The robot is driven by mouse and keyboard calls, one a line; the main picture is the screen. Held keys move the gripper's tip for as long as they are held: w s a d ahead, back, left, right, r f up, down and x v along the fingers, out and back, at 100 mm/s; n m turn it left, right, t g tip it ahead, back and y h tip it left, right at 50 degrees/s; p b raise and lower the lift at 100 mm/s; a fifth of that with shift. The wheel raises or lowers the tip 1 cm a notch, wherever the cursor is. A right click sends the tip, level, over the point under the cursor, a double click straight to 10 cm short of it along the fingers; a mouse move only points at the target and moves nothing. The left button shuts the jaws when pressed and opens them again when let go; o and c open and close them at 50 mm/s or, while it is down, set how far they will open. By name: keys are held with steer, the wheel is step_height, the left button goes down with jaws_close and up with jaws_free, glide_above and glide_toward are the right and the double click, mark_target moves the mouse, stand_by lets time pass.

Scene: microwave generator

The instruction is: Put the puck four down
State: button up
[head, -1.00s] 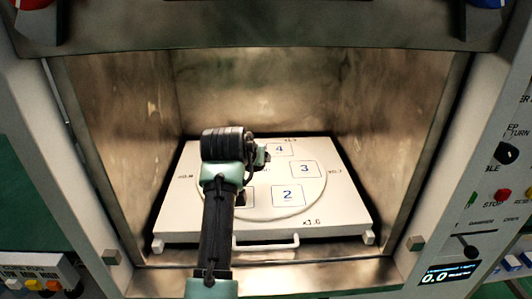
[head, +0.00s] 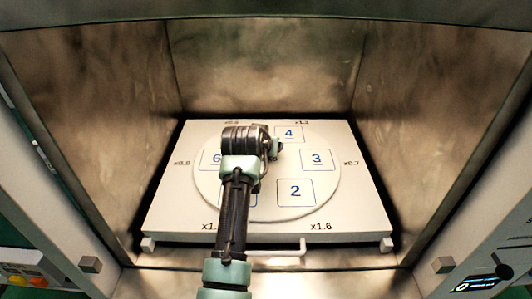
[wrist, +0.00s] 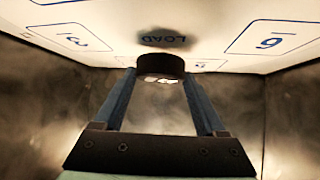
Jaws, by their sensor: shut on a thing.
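A dark round puck (wrist: 160,65) shows in the wrist view between the two fingers of my gripper (wrist: 159,78), which is shut on it. The puck hangs close to a pale surface marked LOAD, with a dark shadow on the surface beside it. I cannot read a number on the puck. In the head view my wrist is over the white round disc (head: 266,202), left of the middle, and hides the fingertips and puck. The square marked 4 (head: 289,134) is on the disc's far side, right of my wrist.
The disc lies on a square white plate (head: 172,218) inside a metal-walled chamber. Squares 2 (head: 296,191), 3 (head: 317,159) and 6 (head: 210,160) look empty. A handle (head: 280,252) runs along the plate's front. Chamber walls (head: 430,110) stand close on both sides.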

steer(key=shift+f, duration=1.35)
steer(key=o, duration=1.5)
steer(key=shift+f, duration=0.1)
steer(key=shift+s+r, duration=0.3)
steer(key=shift+r, duration=0.1)
steer(key=p+v, duration=0.1)
steer(key=v, duration=1)
steer(key=shift+p, duration=0.3)
steer(key=shift+s+a, duration=0.1)
